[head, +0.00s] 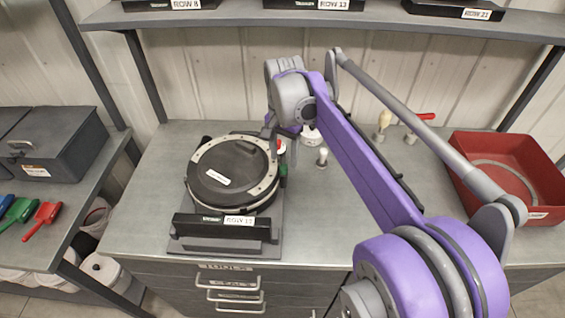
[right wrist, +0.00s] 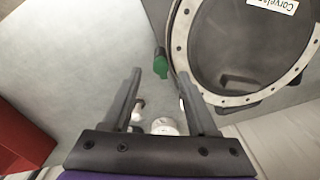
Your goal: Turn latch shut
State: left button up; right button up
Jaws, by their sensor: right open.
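The round seed meter (head: 208,160) sits in its stand on the workbench, with a dark cover and a pale bolted ring. It also shows in the right wrist view (right wrist: 183,60). A green latch handle (right wrist: 160,63) sticks out beside the ring; in the head view a green part (head: 283,172) shows at the meter's right side. My right gripper (head: 271,132) is above the meter's right edge. In the right wrist view its two fingers (right wrist: 160,88) are spread apart and empty, with the green handle beyond the gap between them. My left gripper is not in view.
A red bin (head: 462,150) stands at the bench's right. Small knobbed items (head: 322,157) and a red-handled tool (head: 426,116) stand behind. A shelf (head: 300,17) crosses above. A side bench with a grey box (head: 62,150) is at left. The bench front right of the meter is mostly clear.

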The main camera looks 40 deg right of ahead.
aim_at(283, 167)
jog(key=shift+f, duration=1.7)
grip_shut()
